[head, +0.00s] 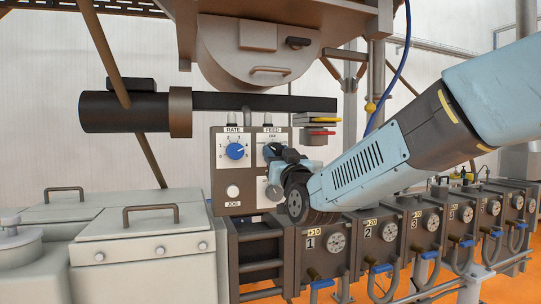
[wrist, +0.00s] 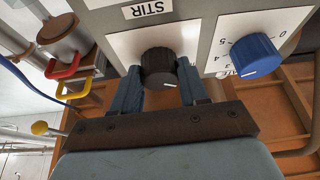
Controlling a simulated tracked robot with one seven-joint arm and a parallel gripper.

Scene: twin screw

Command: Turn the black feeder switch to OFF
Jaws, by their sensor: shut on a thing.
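The black feeder switch (wrist: 158,67) is a round ribbed knob on a white plate in the wrist view. My gripper (wrist: 159,78) has one finger on each side of the knob and is shut on it. The knob's white pointer line faces down and slightly right in that picture. In the head view my gripper (head: 273,157) is at the white FEED plate (head: 271,135) on the grey control panel (head: 249,203). It hides the switch there. The small marks on the plate are too small to read or covered.
The blue RATE knob (head: 235,151) sits left of my gripper, and shows on the right in the wrist view (wrist: 254,55). A white JOG button (head: 232,191) is below it. Red (head: 322,133) and yellow (head: 319,121) handles stand right of the panel. Barrel blocks (head: 322,240) lie below.

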